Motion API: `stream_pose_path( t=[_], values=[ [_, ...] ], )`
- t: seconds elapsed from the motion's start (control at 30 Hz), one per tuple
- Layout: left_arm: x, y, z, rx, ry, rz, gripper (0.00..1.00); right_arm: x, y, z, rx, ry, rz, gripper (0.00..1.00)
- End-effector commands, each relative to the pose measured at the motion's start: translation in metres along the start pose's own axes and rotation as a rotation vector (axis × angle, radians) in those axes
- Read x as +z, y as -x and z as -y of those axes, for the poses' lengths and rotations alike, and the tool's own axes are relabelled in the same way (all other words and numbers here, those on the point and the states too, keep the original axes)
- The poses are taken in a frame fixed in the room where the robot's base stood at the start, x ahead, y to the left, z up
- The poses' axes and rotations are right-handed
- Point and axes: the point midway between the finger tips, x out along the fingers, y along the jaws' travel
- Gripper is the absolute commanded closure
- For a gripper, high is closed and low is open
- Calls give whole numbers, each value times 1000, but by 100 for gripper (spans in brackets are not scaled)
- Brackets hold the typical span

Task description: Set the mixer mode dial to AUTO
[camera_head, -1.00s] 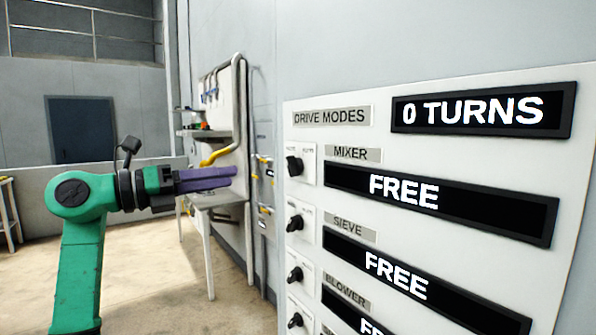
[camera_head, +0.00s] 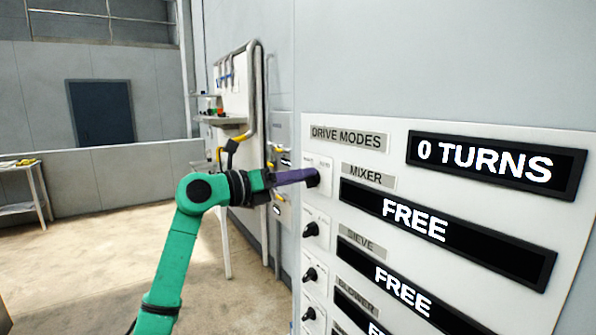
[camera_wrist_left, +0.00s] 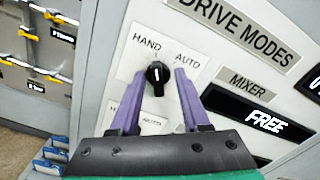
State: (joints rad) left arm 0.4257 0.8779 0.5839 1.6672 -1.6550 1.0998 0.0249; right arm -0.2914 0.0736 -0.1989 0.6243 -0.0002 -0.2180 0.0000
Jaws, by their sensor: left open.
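The mixer mode dial (camera_wrist_left: 157,77) is a black knob on a white plate marked HAND on the left and AUTO on the right. In the left wrist view its white mark points up, between the two words. In the head view the dial (camera_head: 313,178) is at the fingertips of my left gripper (camera_head: 311,176). In the left wrist view my left gripper (camera_wrist_left: 158,75) is open, its purple fingers on either side of the dial with gaps showing. The mixer display (camera_head: 415,222) reads FREE. My right gripper is not in view.
More dials sit below in a column, including the sieve dial (camera_head: 311,229) and blower dial (camera_head: 310,274). A turns display (camera_head: 490,162) reads 0 TURNS. The floor left of my arm is clear.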

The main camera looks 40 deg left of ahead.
Motion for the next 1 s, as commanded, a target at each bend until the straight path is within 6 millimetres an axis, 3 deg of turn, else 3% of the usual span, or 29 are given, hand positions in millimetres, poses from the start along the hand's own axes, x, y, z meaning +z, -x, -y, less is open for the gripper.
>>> stream_pose_path(
  t=[0.07, 0.2, 0.57, 1.0],
  values=[
    [0, 0, 0, 0, 1, 0, 54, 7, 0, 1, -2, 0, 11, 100],
    [0, 0, 0, 0, 1, 0, 100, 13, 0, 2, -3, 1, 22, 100],
    [-2, 1, -1, 0, -18, -1, 100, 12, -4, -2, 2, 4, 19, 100],
    [-5, 1, -2, 3, -269, 0, 100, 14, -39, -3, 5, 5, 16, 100]
  ],
)
